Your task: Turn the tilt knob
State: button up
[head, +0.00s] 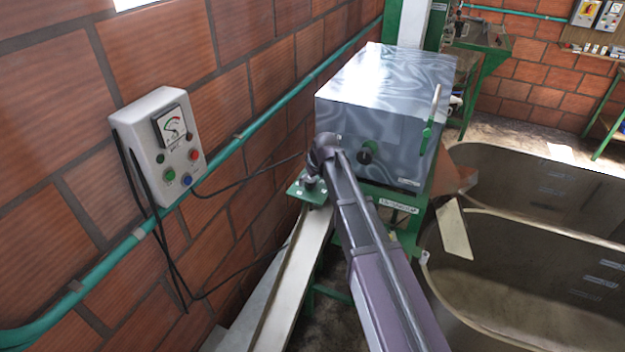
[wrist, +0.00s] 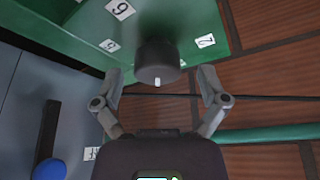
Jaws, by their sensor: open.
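The tilt knob (wrist: 157,62) is a dark round knob with a white mark on its rim. It sits on a green panel (wrist: 185,18) with white number labels around it. My gripper (wrist: 160,80) is open, with one finger on each side of the knob in the wrist view. I see no clear contact, and how deep the fingers reach around it cannot be told. In the head view my arm ends near a green plate (head: 299,190) on a pale beam, and it hides the gripper and the knob.
A control box (head: 158,145) with cables hangs on the brick wall at left. Large tanks (head: 520,270) stand at right. A blue ball (wrist: 48,170) shows lower left.

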jog(key=s+d+r+p, duration=0.1)
jog(key=d+r+p, duration=0.1)
jog(key=r+p, duration=0.4)
jog(key=s+d+r+n+p, duration=0.1)
jog(key=s+r+p, duration=0.1)
jog(key=r+p, duration=0.4)
jog(key=shift+s+d+r, duration=0.25)
jog(key=shift+d+r, duration=0.1)
jog(key=shift+d, duration=0.05)
jog(key=shift+f, duration=0.25)
jog(key=b+x, duration=1.2)
jog(key=x, duration=0.1)
jog(key=shift+a+f, duration=0.15)
jog(key=shift+a, duration=0.15)
jog(key=shift+b, duration=0.3)
jog(key=c, duration=1.2)
